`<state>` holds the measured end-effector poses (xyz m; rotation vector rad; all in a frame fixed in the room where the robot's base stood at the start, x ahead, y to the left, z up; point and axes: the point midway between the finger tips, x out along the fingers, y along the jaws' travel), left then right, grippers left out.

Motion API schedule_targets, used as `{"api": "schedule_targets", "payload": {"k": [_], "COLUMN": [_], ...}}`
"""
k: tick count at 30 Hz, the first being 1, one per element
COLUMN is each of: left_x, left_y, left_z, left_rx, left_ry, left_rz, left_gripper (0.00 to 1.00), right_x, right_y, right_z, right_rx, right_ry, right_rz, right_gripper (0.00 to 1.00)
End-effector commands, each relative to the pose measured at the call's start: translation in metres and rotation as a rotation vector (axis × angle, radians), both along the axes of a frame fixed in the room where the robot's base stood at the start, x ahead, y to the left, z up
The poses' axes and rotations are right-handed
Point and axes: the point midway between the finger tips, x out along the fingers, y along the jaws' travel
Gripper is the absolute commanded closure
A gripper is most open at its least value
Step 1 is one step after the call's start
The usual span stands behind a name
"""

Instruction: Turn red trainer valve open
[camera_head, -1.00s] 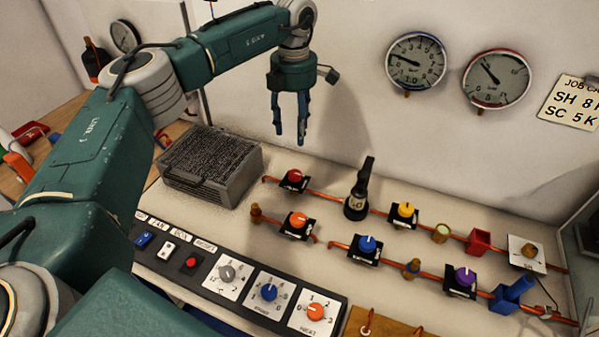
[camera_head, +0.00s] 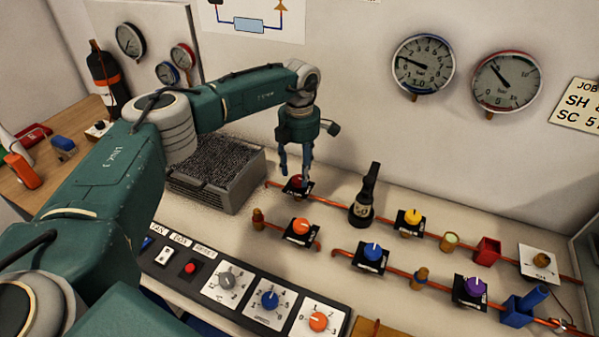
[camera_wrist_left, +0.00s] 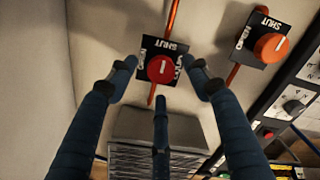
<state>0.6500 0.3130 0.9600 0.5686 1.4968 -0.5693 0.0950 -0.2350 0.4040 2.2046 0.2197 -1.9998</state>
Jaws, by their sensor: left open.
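The red valve (camera_head: 297,179) sits on a black plate on the upper copper pipe, partly hidden behind my fingers in the head view. My left gripper (camera_head: 294,177) points down over it, with its fingers apart. In the left wrist view, the red knob (camera_wrist_left: 160,69) lies between the spread fingertips of the left gripper (camera_wrist_left: 161,76), with a gap on either side. A third finger stands below the knob in that picture. The knob's white mark points up the picture, toward the SHUT lettering. My right gripper is not in view.
An orange valve (camera_head: 301,227) stands close in front. A dark bottle-like post (camera_head: 363,195) rises to the right of the red valve. A grey mesh-topped box (camera_head: 213,172) stands to the left. Blue (camera_head: 373,252) and yellow (camera_head: 410,217) valves sit further right.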

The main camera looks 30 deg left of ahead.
Motion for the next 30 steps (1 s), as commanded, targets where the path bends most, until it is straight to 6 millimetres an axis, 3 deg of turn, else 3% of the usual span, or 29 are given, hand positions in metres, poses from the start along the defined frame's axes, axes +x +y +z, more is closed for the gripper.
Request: {"api": "schedule_targets", "payload": {"k": [6,16,23,30], "left_x": [0.0,0.0,0.0,0.001], "left_y": [-0.001,0.0,-0.001,-0.001], "left_z": [-0.022,-0.026,-0.026,-0.025], "left_rx": [-0.001,-0.001,-0.001,-0.003], "left_ry": [0.001,-0.001,-0.001,-0.003], "left_rz": [-0.001,-0.001,-0.001,0.002], "left_gripper": [0.5,0.5,0.95,0.95], "right_x": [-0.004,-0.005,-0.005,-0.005], "right_y": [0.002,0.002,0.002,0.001], "right_z": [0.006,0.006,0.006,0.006], "right_rx": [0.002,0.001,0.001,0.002], "right_ry": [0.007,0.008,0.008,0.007], "right_rz": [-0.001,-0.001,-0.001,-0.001], "right_gripper": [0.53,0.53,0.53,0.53]}}
